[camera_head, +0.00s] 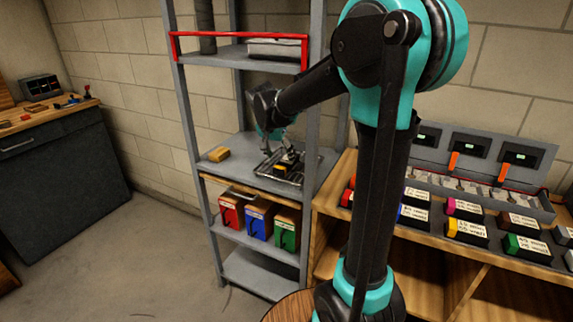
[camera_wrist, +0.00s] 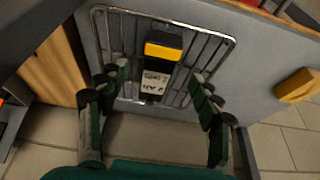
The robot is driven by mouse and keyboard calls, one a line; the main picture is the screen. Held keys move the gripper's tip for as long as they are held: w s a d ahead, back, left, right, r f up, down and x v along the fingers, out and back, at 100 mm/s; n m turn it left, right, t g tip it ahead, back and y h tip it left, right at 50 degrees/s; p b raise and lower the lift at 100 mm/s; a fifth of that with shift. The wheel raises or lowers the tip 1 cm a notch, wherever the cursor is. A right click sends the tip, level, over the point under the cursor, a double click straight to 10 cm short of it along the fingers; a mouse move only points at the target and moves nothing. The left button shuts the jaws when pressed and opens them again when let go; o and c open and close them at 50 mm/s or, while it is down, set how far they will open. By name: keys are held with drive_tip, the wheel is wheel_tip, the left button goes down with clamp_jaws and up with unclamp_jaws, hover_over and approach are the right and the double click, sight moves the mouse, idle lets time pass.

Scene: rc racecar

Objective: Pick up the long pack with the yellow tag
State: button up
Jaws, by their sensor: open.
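A long black pack (camera_wrist: 161,68) with a yellow end and a white printed label lies on a wire rack (camera_wrist: 101,30) in the wrist view. In the head view, the yellow part of the pack (camera_head: 280,170) shows small on the rack (camera_head: 266,168), on the middle shelf of the grey shelving. My gripper (camera_wrist: 158,77) is open, with one finger on each side of the pack's labelled end and visible gaps to it. In the head view my gripper (camera_head: 284,150) is just above the rack; its fingers are small and partly merge with the rack.
A yellow block (camera_head: 219,154) lies left of the rack on the same shelf. Red, blue and green bins (camera_head: 258,224) stand one shelf below. Shelf posts (camera_head: 312,130) flank my arm. A bench at right holds several colour-tagged packs (camera_head: 463,229) and a charger (camera_head: 480,182).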

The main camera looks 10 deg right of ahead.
sight(286, 160)
drive_tip(key=shift+w+d, duration=0.85)
drive_tip(key=shift+w, duration=0.2)
drive_tip(key=x, duration=0.5)
drive_tip(key=shift+w+d, duration=0.1)
drive_tip(key=shift+w, duration=0.05)
clamp_jaws()
